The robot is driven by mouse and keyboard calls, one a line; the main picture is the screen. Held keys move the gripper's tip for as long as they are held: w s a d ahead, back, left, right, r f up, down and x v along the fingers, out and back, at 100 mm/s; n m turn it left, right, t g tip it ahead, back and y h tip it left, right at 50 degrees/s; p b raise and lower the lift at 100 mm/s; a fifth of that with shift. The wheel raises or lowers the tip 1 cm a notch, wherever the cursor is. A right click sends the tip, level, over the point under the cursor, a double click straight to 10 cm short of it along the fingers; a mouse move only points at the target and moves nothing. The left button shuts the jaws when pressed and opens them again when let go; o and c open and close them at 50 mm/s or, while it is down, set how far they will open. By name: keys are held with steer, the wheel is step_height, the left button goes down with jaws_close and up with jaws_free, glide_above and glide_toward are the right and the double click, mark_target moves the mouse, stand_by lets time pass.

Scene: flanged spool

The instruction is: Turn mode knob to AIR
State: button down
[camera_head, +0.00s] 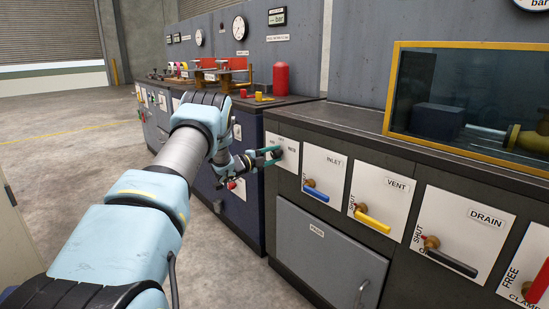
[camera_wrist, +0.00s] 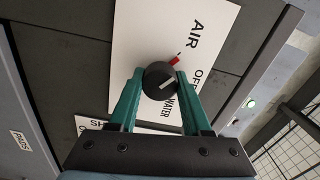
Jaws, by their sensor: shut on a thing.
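In the head view my gripper (camera_head: 268,157) reaches the plate (camera_head: 289,165) at the bench's left end, and hides part of the knob.
To the right along the bench front are the INLET valve with a blue handle (camera_head: 316,191), the VENT valve with a yellow handle (camera_head: 372,221) and the DRAIN valve with a black handle (camera_head: 451,263). Another bench with a red cylinder (camera_head: 281,79) stands behind.

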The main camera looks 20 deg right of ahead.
steer(key=shift+n, duration=0.6)
steer(key=shift+a, duration=0.1)
steer(key=shift+c, duration=1.8)
jaws_free()
steer(key=v, duration=1)
steer(key=shift+s+a, duration=0.2)
steer(key=shift+a, duration=0.05)
